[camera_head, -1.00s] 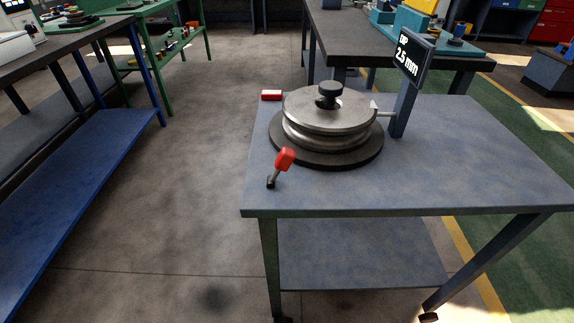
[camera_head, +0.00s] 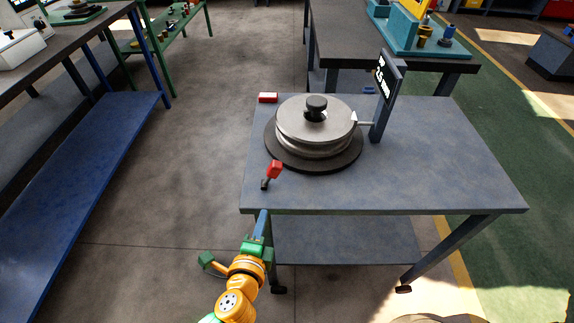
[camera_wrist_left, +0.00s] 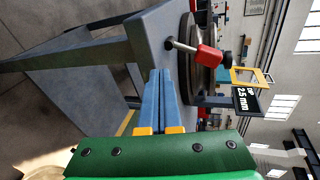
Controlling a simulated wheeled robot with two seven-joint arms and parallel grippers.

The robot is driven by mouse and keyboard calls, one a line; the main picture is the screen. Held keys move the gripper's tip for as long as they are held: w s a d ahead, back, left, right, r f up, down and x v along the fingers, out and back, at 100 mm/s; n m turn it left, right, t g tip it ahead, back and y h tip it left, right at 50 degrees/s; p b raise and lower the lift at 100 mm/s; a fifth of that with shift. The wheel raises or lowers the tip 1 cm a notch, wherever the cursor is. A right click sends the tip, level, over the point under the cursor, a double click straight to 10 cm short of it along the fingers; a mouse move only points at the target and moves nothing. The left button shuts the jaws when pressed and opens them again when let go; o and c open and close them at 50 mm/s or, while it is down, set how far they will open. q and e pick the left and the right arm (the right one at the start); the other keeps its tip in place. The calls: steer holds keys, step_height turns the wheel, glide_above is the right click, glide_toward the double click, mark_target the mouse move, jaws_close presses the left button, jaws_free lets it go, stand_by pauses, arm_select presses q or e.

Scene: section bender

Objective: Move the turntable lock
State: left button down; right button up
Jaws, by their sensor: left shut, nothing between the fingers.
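The turntable (camera_head: 314,128) is a silver disc stack on a dark round base, with a black knob on top, standing on a blue-grey table. The lock is a small lever with a red handle (camera_head: 274,169) at the turntable's near left, close to the table's edge. Its red handle (camera_wrist_left: 208,57) and metal stem also show in the left wrist view. My left gripper (camera_head: 263,222) is at the table's near left edge, below and in front of the lever and apart from it. Its blue fingers (camera_wrist_left: 162,98) are shut and empty. My right gripper is not in view.
The table's right part is clear. A blue-shelved bench (camera_head: 85,150) stands left across open floor.

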mark_target(271, 175)
arm_select(q)
steer(key=d+r+m+t+h, duration=0.1)
steer(key=d+r+m+h, duration=0.2)
steer(key=d+r+m, duration=0.1)
steer(key=shift+d+m, duration=0.65)
steer(key=shift+m, duration=0.45)
steer(key=shift+s, duration=0.1)
steer(key=x, duration=1)
steer(key=shift+d+r+b, duration=0.1)
steer(key=shift+b, duration=0.3)
steer(key=a+r+p, duration=0.2)
steer(key=a, duration=0.1)
steer(key=shift+a+p, duration=0.15)
steer(key=shift+p, duration=0.25)
steer(key=shift+a, duration=0.25)
steer(key=shift+f, duration=0.1)
